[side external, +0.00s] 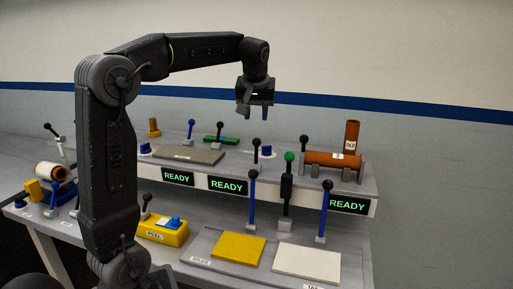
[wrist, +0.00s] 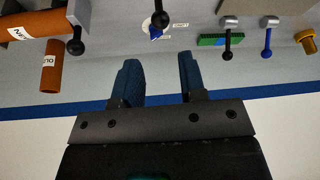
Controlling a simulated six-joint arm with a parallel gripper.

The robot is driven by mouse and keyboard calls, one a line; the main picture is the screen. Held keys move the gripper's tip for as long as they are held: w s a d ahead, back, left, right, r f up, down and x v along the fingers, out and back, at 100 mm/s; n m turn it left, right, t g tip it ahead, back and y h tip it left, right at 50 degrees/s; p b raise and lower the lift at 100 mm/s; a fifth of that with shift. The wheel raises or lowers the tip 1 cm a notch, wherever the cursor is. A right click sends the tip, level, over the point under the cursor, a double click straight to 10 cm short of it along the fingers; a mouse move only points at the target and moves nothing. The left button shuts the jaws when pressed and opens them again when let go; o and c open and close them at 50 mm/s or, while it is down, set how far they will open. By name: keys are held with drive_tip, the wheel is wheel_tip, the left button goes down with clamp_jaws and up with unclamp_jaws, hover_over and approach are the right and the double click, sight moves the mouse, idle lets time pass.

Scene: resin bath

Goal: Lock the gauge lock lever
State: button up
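Several ball-topped levers stand upright on the bench, and I cannot read a label that names one as the gauge lock lever. On the rear shelf are a blue lever (side external: 190,133), a black-ball lever (side external: 256,152) beside a blue knob (side external: 267,151), and a lever (side external: 304,152) by an orange cylinder (side external: 333,159). At the front are two blue levers (side external: 252,200) (side external: 322,216) and a green-ball lever (side external: 287,190). My gripper (side external: 256,112) is open and empty, above the rear shelf, apart from every lever. In the wrist view its two blue fingers (wrist: 158,60) are spread.
A green block (side external: 221,139) and grey plate (side external: 190,154) lie on the shelf. An upright orange tube (side external: 352,136) stands at its right. Yellow (side external: 237,249) and white (side external: 306,262) plates lie in front. Three READY displays (side external: 228,185) line the shelf edge. The air around my gripper is clear.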

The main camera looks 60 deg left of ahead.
sight(257, 141)
drive_tip(key=x, duration=1.3)
drive_tip(key=shift+f, duration=0.35)
drive_tip(key=shift+c, duration=0.5)
clamp_jaws()
